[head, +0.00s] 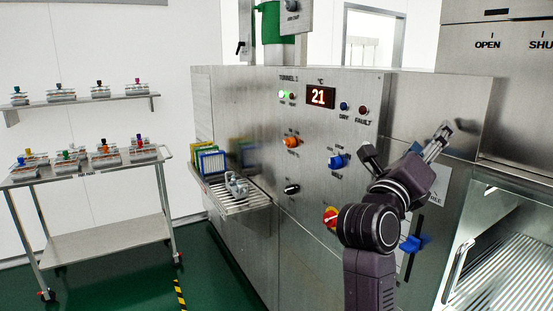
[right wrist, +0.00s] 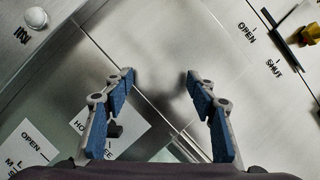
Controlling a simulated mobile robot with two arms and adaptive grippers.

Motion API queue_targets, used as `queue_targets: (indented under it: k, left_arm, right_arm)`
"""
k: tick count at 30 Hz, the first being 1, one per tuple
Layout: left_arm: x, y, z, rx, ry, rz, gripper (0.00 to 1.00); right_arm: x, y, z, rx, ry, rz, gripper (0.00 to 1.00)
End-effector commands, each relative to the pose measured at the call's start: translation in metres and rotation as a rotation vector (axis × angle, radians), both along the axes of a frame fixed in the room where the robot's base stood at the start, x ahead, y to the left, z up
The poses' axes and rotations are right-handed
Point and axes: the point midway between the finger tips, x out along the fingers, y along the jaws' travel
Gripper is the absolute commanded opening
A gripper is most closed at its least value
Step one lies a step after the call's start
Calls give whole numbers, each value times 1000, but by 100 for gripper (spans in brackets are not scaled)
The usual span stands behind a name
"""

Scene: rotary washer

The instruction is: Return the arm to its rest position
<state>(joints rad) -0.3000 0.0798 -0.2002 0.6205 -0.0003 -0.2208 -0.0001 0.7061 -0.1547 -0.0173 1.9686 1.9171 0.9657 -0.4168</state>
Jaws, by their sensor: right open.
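My right arm comes up from the bottom in the head view. Its gripper (head: 406,150) is in front of the steel washer panel (head: 352,82), right of the blue knob (head: 338,161). In the right wrist view my right gripper (right wrist: 159,82) has its two blue-padded fingers spread wide, with nothing between them but steel panel behind. My arm partly covers the red and yellow knob (head: 329,217) and the labelled plate beside it. A blue handle (head: 411,243) shows just right of the arm. My left gripper is not in view.
A steel shelf (head: 247,204) holding coloured racks juts from the washer at left. A cart (head: 98,244) and wall shelf (head: 85,103) carry several stoppered items. An opening with a ribbed bed (head: 515,255) is at lower right.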

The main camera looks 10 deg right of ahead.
Motion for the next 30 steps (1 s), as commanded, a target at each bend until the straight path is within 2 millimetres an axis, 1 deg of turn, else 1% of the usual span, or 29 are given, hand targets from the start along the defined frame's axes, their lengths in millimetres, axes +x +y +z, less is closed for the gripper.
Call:
queue_targets:
  k: [2, 4, 5, 7, 8, 11, 12, 14, 15, 17, 18, 20, 21, 22, 23, 24, 26, 27, 29, 30]
  left_arm:
    - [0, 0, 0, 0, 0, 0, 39]
    - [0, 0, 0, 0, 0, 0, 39]
    - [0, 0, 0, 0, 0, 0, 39]
    - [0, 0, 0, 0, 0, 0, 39]
    - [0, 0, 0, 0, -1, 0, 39]
    - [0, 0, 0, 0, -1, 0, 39]
    - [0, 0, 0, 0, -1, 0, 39]
    - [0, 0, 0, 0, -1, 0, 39]
    - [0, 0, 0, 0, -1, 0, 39]
    - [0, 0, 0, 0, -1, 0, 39]
    - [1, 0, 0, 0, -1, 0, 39]
    - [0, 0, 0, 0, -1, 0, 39]
    - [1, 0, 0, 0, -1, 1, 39]
    - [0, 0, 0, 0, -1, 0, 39]
    - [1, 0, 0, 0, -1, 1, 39]
    - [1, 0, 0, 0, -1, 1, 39]
    - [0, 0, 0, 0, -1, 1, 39]
    - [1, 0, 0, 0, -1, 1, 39]
    - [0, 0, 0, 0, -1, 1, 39]
    - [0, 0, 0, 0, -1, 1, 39]
  right_arm:
    - [-7, 2, 3, -71, -10, -18, 52]
    - [-16, 8, 9, -178, -25, -38, 52]
    - [-21, 13, 12, -235, -31, -45, 52]
    - [-31, 31, 18, -393, -38, -55, 52]
    - [-34, 41, 20, -467, -37, -55, 52]
    - [-42, 83, 17, -714, -17, -33, 52]
    - [-43, 103, 12, -814, -2, -13, 52]
    - [-43, 134, -1, -963, 31, 25, 52]
    - [-43, 154, -14, -1059, 57, 58, 52]
    - [-42, 185, -38, -1203, 107, 115, 52]
    - [-41, 204, -58, -1293, 146, 160, 52]
    - [-41, 231, -93, -1427, 215, 234, 52]
    - [-42, 247, -120, -1510, 265, 291, 52]
    - [-43, 257, -141, -1569, 305, 333, 52]
    - [-45, 266, -162, -1625, 346, 377, 52]
    - [-49, 276, -191, -1693, 403, 438, 52]
    - [-58, 286, -235, -1787, 493, 530, 52]
    - [-65, 291, -264, -1842, 557, 594, 52]
    - [-79, 293, -308, -1916, 657, 692, 52]
    - [-91, 292, -337, -1959, 727, 758, 52]
